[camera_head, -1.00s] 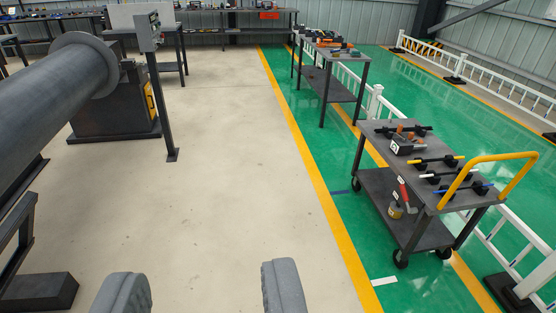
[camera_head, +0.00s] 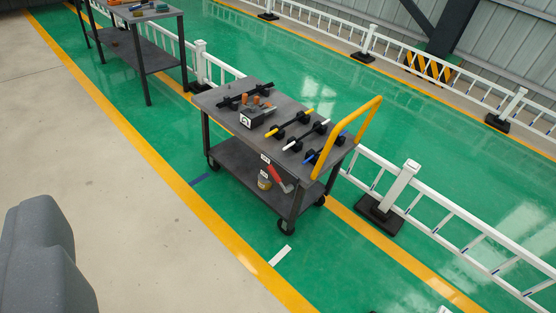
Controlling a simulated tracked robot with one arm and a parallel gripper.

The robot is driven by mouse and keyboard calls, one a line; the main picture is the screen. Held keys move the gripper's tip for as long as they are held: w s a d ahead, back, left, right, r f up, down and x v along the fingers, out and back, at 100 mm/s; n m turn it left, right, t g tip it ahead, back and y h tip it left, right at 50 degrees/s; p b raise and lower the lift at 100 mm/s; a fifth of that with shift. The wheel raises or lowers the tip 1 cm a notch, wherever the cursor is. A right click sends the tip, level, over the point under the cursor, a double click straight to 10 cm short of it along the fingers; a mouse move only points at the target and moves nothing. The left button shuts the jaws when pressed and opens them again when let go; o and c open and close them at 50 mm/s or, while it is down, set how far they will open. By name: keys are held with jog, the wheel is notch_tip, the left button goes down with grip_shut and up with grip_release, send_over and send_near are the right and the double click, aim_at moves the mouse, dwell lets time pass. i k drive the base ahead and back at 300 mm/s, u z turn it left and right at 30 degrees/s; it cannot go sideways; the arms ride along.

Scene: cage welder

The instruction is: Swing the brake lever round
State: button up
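A grey cart (camera_head: 222,100) on black wheels stands on the green floor at the centre. A red-handled piece (camera_head: 278,177) shows at the cart's near end, slanting down below the top, with a small white label beside it. It looks like a lever, but I cannot tell for sure that it is the brake lever. My gripper (camera_head: 55,250) shows as grey rounded shapes at the lower left edge, well apart from the cart. Its two fingers overlap in this view, so the gap between them is hidden.
The cart top carries a dark block with orange parts (camera_head: 257,115) and several dark bars with coloured ends. A yellow push handle (camera_head: 362,125) rises at its right. A white fence (camera_head: 395,190) runs behind. Another table (camera_head: 147,60) stands at the upper left. Pale floor at left is clear.

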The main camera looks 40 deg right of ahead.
aim_at(290, 188)
jog(key=z, duration=0.15)
jog(key=i, duration=1.35)
jog(key=z, duration=0.2)
